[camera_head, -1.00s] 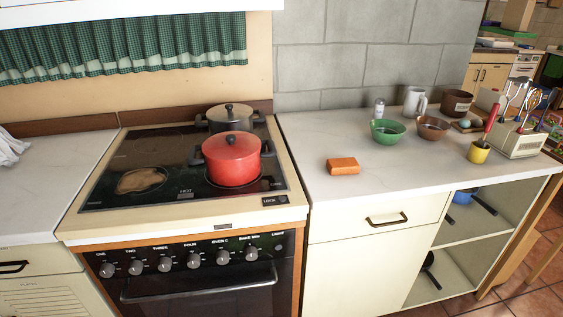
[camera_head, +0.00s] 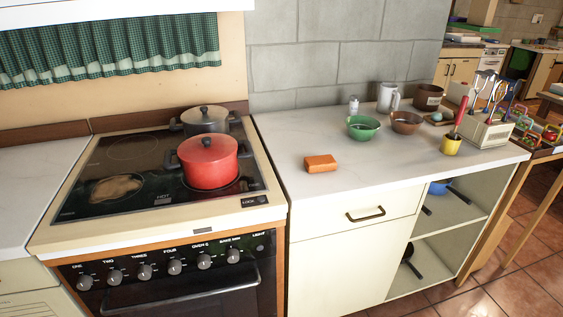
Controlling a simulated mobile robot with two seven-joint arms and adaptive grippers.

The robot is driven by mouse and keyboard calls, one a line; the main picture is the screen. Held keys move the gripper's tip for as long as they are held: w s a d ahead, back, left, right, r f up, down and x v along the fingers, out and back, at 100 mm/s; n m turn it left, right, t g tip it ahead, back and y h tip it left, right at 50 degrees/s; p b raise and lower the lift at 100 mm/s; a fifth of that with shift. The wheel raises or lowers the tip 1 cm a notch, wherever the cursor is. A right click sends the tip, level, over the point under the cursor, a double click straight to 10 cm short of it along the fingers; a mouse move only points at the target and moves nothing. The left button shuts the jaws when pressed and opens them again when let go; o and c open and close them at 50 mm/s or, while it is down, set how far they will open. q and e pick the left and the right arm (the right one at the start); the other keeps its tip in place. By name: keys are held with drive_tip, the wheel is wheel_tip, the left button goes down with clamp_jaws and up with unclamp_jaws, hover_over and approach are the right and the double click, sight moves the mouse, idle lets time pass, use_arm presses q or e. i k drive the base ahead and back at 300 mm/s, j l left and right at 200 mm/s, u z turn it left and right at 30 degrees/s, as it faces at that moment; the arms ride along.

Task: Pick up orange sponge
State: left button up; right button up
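The orange sponge (camera_head: 321,163) is a small orange block. It lies flat on the white countertop (camera_head: 350,185) to the right of the stove, a little back from the counter's front edge and above the drawer handle. Nothing covers it. Neither of my grippers shows in the head view.
On the stove (camera_head: 120,170) stand a red pot (camera_head: 208,165) and a dark grey pot (camera_head: 205,121); a brown stain marks the left front of the hob. The counter around the sponge is clear.

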sight(320, 163)
drive_tip(key=i+l, duration=0.15)
drive_tip(key=l, duration=0.25)
drive_tip(key=i+l, duration=0.1)
drive_tip(key=l, duration=0.3)
drive_tip(key=i+l, duration=0.15)
drive_tip(key=l, duration=0.25)
drive_tip(key=i+l, duration=0.1)
drive_tip(key=l, duration=0.3)
drive_tip(key=u, duration=0.05)
